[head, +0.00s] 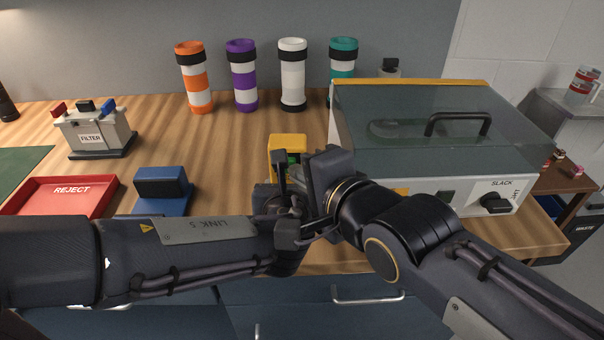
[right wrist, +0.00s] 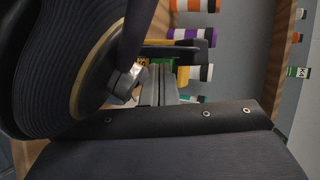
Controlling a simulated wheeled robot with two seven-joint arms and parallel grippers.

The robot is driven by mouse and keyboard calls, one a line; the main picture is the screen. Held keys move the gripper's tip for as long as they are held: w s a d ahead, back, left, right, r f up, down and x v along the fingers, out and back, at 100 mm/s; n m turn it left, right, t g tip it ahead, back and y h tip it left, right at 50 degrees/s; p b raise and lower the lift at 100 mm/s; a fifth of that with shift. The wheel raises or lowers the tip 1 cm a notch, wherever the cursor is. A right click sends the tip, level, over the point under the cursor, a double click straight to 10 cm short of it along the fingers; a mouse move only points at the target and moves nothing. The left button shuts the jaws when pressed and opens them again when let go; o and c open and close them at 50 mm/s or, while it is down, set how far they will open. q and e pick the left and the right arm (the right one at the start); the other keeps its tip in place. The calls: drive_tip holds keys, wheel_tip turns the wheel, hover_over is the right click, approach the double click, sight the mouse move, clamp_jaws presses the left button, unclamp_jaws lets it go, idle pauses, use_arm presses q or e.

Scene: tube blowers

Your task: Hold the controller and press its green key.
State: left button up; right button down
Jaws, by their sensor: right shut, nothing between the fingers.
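The yellow controller (head: 288,142) is upright near the middle of the table's front part, its lower part hidden behind my grippers. A little of its green key (head: 294,158) shows. In the right wrist view, yellow and green parts of the controller (right wrist: 182,76) show beyond the fingers. My right gripper (head: 303,164) is shut and empty, close in front of the controller; its fingers also show in the right wrist view (right wrist: 160,82). I cannot tell whether it touches the key. My left gripper (head: 279,182) is at the controller's lower front; its grip is hidden.
A clear-lidded machine (head: 430,140) stands close on the right. A blue block (head: 162,188), red reject tray (head: 70,192) and filter unit (head: 92,138) are on the left. Several banded tubes (head: 243,78) stand at the back. The wood between is clear.

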drive_tip(key=shift+w, duration=0.7)
idle(0.8)
drive_tip(key=shift+s, duration=0.15)
drive_tip(key=s, duration=0.5)
drive_tip(key=shift+a+f, duration=0.1)
drive_tip(key=shift+a, duration=0.1)
idle(0.3)
use_arm(q)
drive_tip(key=shift+r, duration=0.1)
use_arm(e)
drive_tip(key=shift+f, duration=0.1)
use_arm(q)
drive_tip(key=o, duration=1.2)
